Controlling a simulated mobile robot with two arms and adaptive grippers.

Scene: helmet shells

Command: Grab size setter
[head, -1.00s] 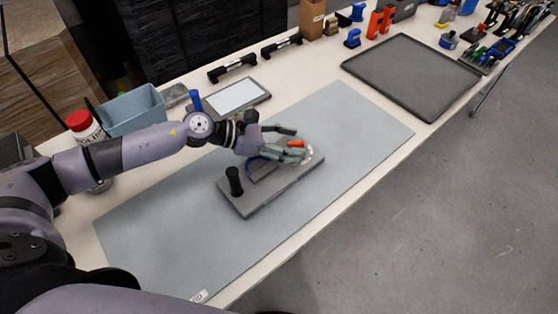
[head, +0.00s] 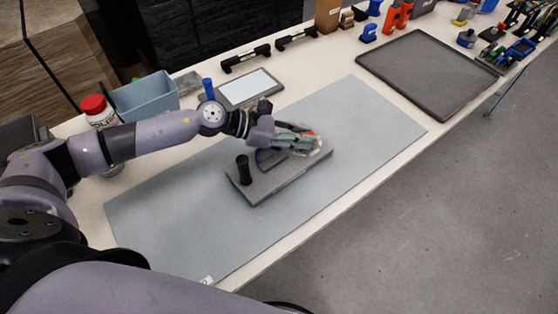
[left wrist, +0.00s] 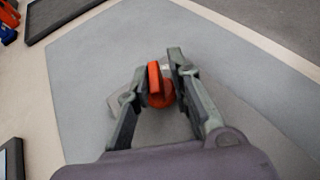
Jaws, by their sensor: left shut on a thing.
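An orange-red knob-like piece (left wrist: 155,85), which may be the size setter, sits between the fingers of my left gripper (left wrist: 158,64) in the left wrist view. In the head view my left gripper (head: 304,137) is shut on it at the far right end of a grey base plate (head: 265,187), and only a bit of orange shows past the fingers. A blue curved part and a clear rounded part show beside the fingers, mostly hidden. A black upright handle (head: 243,169) stands on the plate's near left end. My right gripper is not in view.
The plate lies on a grey-blue mat (head: 170,220) with free room around it. Behind are a blue bin (head: 147,97), a white bottle with a red cap (head: 98,111) and a tablet-like panel (head: 245,87). A dark tray (head: 425,70) lies to the right.

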